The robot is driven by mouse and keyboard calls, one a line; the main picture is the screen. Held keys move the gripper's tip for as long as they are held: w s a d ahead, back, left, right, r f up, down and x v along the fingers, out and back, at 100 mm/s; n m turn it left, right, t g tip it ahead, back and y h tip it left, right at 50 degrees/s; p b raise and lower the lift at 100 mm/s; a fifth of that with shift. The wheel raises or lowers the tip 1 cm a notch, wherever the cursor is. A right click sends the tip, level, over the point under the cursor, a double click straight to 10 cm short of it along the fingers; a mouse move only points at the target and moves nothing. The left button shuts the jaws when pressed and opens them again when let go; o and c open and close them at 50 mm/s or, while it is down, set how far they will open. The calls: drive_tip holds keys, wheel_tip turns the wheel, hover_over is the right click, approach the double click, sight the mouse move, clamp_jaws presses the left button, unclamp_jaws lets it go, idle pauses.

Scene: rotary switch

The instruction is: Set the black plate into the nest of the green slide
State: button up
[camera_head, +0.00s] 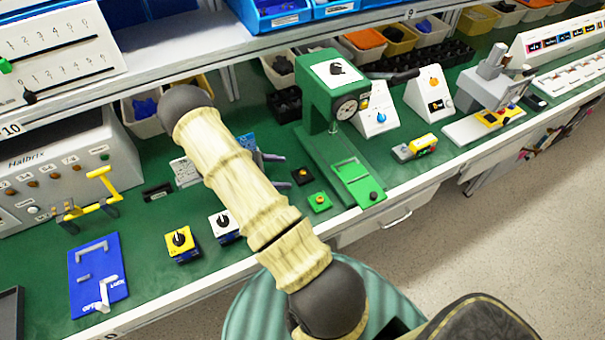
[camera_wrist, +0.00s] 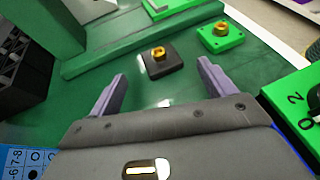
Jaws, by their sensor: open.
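The black plate (camera_head: 302,176) is a small dark square with a brass knob, lying flat on the green bench left of the press. In the wrist view the black plate (camera_wrist: 160,64) lies just beyond my gripper (camera_wrist: 162,72), whose two purple fingers are open and apart, with nothing between them. The green slide (camera_head: 357,184) lies at the foot of the green press. In the wrist view only a corner of the slide (camera_wrist: 165,8) shows at the top edge; the nest is not clear. In the head view my arm mostly hides my gripper.
A similar green plate (camera_head: 319,202) with a brass knob lies close to the black one. The green press (camera_head: 325,95) rises behind. Yellow (camera_head: 182,244) and white (camera_head: 224,226) rotary switches stand left of my arm. A blue board (camera_head: 92,268) lies further left.

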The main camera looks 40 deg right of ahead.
sight(299, 173)
drive_tip(key=shift+s+d+f, duration=0.2)
drive_tip(key=shift+d, duration=0.2)
drive_tip(key=p+x, duration=0.2)
drive_tip(key=x, duration=0.3)
drive_tip(key=shift+d+r, duration=0.1)
drive_tip(key=shift+d, duration=0.05)
idle(0.4)
drive_tip(key=c, duration=1.1)
